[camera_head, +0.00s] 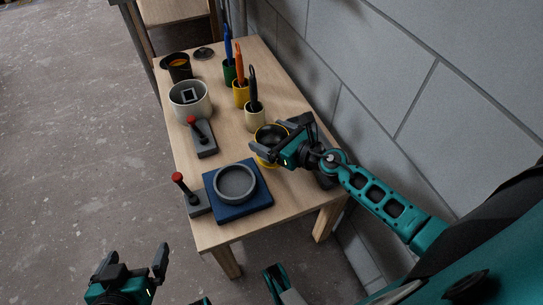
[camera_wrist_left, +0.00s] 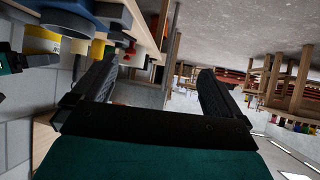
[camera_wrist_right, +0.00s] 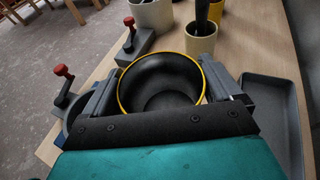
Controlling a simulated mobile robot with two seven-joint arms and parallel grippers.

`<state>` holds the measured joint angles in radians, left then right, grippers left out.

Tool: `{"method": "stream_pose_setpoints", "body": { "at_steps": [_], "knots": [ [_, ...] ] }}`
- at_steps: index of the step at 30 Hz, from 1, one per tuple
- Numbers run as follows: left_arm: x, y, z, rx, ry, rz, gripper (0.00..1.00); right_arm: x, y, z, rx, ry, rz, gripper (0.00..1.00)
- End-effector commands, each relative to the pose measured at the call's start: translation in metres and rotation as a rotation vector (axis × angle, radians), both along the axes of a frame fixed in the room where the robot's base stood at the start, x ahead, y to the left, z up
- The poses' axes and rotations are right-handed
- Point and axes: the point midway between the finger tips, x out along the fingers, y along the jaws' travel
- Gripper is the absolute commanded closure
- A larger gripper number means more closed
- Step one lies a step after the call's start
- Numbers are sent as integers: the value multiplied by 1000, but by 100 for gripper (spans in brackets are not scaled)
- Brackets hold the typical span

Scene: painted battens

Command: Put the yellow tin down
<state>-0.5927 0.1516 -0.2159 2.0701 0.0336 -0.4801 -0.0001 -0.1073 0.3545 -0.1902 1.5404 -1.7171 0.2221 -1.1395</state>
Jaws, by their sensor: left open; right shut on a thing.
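The yellow tin (camera_head: 260,147) is near the right side of the wooden table, partly hidden by my right gripper (camera_head: 283,137). In the right wrist view the tin (camera_wrist_right: 160,112) shows a yellow rim and a dark, empty-looking inside, upright between the fingers of my right gripper (camera_wrist_right: 160,95), which is shut on it. I cannot tell whether its base touches the table. My left gripper (camera_head: 135,262) is open and empty, off the table's near left side; its spread fingers also show in the left wrist view (camera_wrist_left: 155,90).
A blue board (camera_head: 258,209) bearing a round grey dish (camera_head: 236,200) lies near the front. Two red-knobbed levers (camera_head: 205,142) (camera_head: 195,203), a white pot (camera_head: 190,112) and several cups with coloured handles stand around. A grey tray (camera_wrist_right: 270,115) is beside the tin. A wall (camera_head: 400,80) borders the table.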

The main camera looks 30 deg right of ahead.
Motion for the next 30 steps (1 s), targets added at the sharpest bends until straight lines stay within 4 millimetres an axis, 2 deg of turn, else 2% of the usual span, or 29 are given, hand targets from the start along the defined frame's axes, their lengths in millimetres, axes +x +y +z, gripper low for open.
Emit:
{"method": "stream_pose_setpoints", "body": {
  "at_steps": [7, 14, 17, 22, 29, 30],
  "knots": [
    [1, 0, -10, -1, -3, -1, 0, 1, 0, -11, 1, -4, -1, 59],
    [0, -2, -37, -2, 16, -6, 0, 1, 0, -42, 2, -3, -1, 59],
    [2, -6, -34, -11, 14, -10, 0, 1, 0, -48, 2, -5, -2, 59],
    [6, -10, -22, -23, -3, -10, 0, 1, 0, -46, 2, -5, -1, 59],
    [6, -10, -27, -23, -4, -12, 0, 1, 0, -51, 1, -4, 0, 59],
    [6, -11, -26, -23, -3, -12, 0, 0, 0, -51, 0, -1, 0, 6]
  ]
}}
